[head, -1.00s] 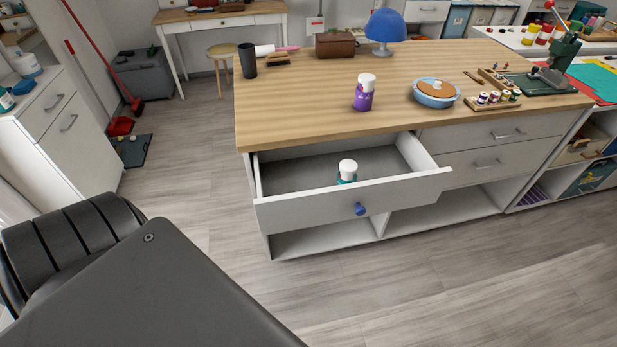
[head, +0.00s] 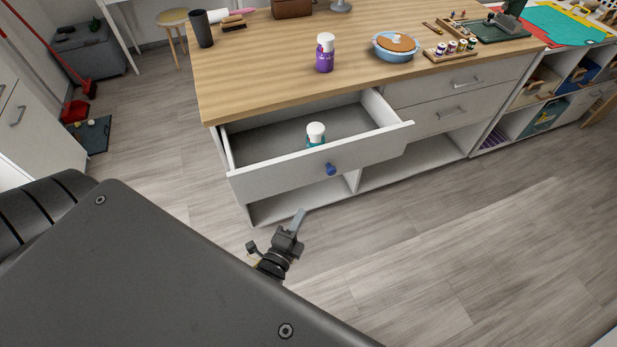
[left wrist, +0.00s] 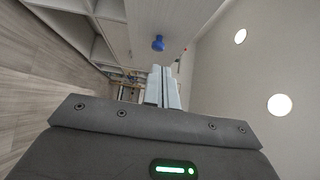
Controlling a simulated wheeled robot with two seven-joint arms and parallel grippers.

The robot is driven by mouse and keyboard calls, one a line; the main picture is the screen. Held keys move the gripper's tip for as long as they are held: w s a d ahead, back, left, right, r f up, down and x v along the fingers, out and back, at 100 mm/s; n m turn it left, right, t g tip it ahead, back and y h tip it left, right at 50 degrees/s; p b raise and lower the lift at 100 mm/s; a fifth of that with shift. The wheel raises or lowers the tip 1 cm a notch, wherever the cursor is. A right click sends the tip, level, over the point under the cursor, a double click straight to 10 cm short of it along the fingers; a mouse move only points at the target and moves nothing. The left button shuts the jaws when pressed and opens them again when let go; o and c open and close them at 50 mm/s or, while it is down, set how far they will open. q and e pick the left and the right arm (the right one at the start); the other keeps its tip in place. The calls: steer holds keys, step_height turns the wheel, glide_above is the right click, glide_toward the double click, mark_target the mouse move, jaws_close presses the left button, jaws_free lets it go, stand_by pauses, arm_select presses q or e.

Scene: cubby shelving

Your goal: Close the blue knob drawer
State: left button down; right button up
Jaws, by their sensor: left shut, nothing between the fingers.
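The drawer (head: 280,177) with the blue knob (head: 331,169) stands pulled out from the wooden-topped cabinet. A white-capped teal bottle (head: 316,134) stands inside it. My left gripper (head: 299,218) is in front of and below the drawer front, apart from it, with its fingers shut and empty. In the left wrist view the blue knob (left wrist: 158,43) shows beyond the shut fingertips (left wrist: 164,70), with a gap between. My right gripper is not in view.
Two shut drawers are to the right, with open cubbies below. The floor in front is clear.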

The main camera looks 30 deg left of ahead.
arm_select(q)
steer(key=p, duration=0.2)
glide_toward(314, 169)
steer(key=w+d, duration=0.3)
steer(key=w, duration=0.1)
steer(key=shift+w+a, duration=0.5)
steer(key=shift+a, duration=0.35)
steer(key=shift+w+a, duration=0.5)
steer(key=shift+a, duration=0.35)
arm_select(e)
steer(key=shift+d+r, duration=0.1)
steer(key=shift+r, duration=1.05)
arm_select(q)
steer(key=shift+a, duration=0.1)
